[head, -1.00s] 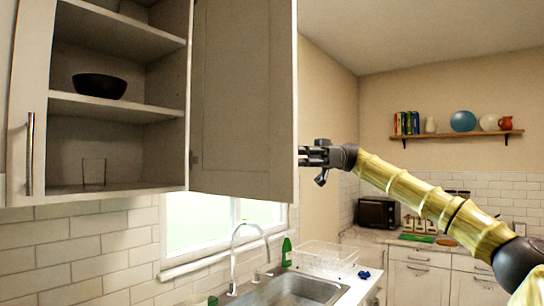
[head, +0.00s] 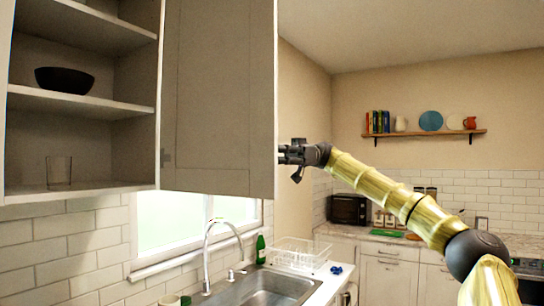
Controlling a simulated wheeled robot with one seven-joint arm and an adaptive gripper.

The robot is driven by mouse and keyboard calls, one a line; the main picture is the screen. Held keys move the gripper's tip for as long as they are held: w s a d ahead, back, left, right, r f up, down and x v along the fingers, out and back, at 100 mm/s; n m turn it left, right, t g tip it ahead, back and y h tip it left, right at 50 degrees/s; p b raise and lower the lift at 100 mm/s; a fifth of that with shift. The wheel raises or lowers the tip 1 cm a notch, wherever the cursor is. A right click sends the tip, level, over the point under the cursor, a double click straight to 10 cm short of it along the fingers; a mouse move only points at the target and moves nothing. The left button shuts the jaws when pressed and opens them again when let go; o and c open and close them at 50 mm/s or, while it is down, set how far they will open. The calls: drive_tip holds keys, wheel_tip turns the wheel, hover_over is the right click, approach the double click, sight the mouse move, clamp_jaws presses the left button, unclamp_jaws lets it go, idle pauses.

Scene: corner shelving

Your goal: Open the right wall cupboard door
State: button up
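The right wall cupboard door (head: 219,100) is a grey-white panel. It stands swung out wide from the cupboard, with its inner face toward me. The open cupboard (head: 82,103) shows shelves with a black bowl (head: 64,80) and a clear glass (head: 59,171). My gripper (head: 287,155) is at the door's free right edge, level with its lower part. The fingertips reach the edge and may be partly hidden behind it. The door's handle is not visible. I cannot tell whether the fingers are shut on anything.
Below the door are a window (head: 180,222), a sink (head: 265,290) with a tap (head: 208,258), a green bottle (head: 260,249) and a dish rack (head: 299,253). A wall shelf (head: 425,134) and a dark microwave (head: 348,209) are at the back. The space right of the door holds my arm.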

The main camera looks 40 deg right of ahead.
drive_tip(key=shift+d, duration=0.15)
drive_tip(key=d, duration=1.2)
drive_tip(key=shift+w+d, duration=0.15)
drive_tip(key=shift+w, duration=0.2)
drive_tip(key=shift+f, duration=0.1)
